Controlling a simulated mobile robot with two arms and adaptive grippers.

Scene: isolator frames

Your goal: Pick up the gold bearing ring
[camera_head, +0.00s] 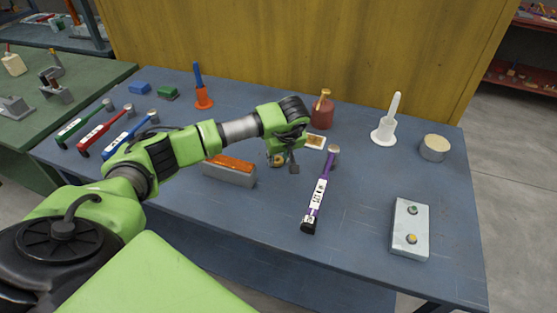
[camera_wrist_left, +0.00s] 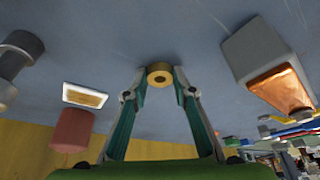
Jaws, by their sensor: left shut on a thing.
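The gold bearing ring (camera_wrist_left: 159,75) is a small gold cylinder with a dark hole. In the left wrist view it sits between the fingertips of my left gripper (camera_wrist_left: 158,88), which is shut on it. In the head view the gold ring (camera_head: 277,161) shows only partly, beside the dark fingers of my left gripper (camera_head: 286,164), low over the blue table. I cannot tell whether the ring touches the table. My right gripper is in neither view.
A grey block with an orange top (camera_head: 230,173) lies just left of the gripper. A purple-handled hammer (camera_head: 319,192) lies to the right. A card (camera_head: 316,142) and a red pot (camera_head: 322,115) are behind. The blue table (camera_head: 370,180) is clear between hammer and metal box (camera_head: 409,228).

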